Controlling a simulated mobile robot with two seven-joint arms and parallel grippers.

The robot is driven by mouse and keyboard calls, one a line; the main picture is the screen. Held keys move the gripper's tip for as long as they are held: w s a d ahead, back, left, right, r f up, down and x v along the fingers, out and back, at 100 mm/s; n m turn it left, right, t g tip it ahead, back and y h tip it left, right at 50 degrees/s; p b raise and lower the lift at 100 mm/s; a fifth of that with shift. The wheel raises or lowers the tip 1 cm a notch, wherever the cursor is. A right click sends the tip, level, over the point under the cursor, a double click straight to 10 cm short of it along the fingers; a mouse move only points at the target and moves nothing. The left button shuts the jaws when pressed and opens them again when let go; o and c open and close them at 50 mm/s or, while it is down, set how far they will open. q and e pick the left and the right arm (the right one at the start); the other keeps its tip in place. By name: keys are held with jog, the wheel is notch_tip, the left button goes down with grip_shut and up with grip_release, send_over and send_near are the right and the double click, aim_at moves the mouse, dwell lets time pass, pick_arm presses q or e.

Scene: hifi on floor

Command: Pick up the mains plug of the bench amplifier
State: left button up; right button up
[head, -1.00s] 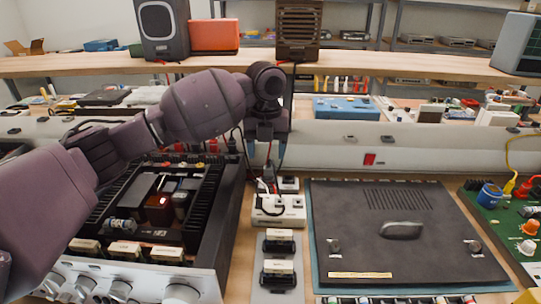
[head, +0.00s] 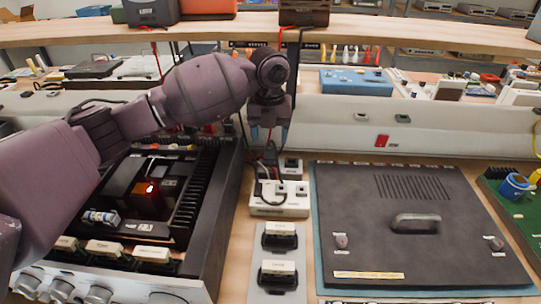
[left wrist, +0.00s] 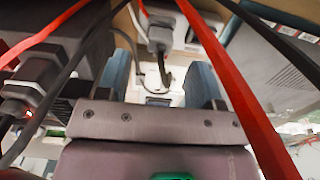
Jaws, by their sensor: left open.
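My left gripper (head: 269,128) points down over the back of the bench, behind and above a white socket strip (head: 279,203). Its two blue-grey fingers are apart in the left wrist view (left wrist: 162,82), with nothing clearly held between them. A grey plug with a dark cord (left wrist: 160,34) shows beyond the fingers there. A second dark plug-like body (left wrist: 32,82) with a small red light is at the left. I cannot tell which is the amplifier's mains plug. The open amplifier (head: 120,195) stands left of the strip. My right gripper is out of view.
Red and black leads (left wrist: 228,85) cross close to the wrist camera. A black panel with a handle (head: 360,190) lies right of the strip. A wooden shelf (head: 380,33) runs above the back. A grey raised trunking (head: 340,128) lies behind the gripper.

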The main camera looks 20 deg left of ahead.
aim_at(270, 149)
pick_arm(q)
notch_tip(270, 149, down, 5)
jog(key=shift+f+b, duration=0.1)
jog(key=shift+b, duration=0.55)
jog(key=c, duration=1)
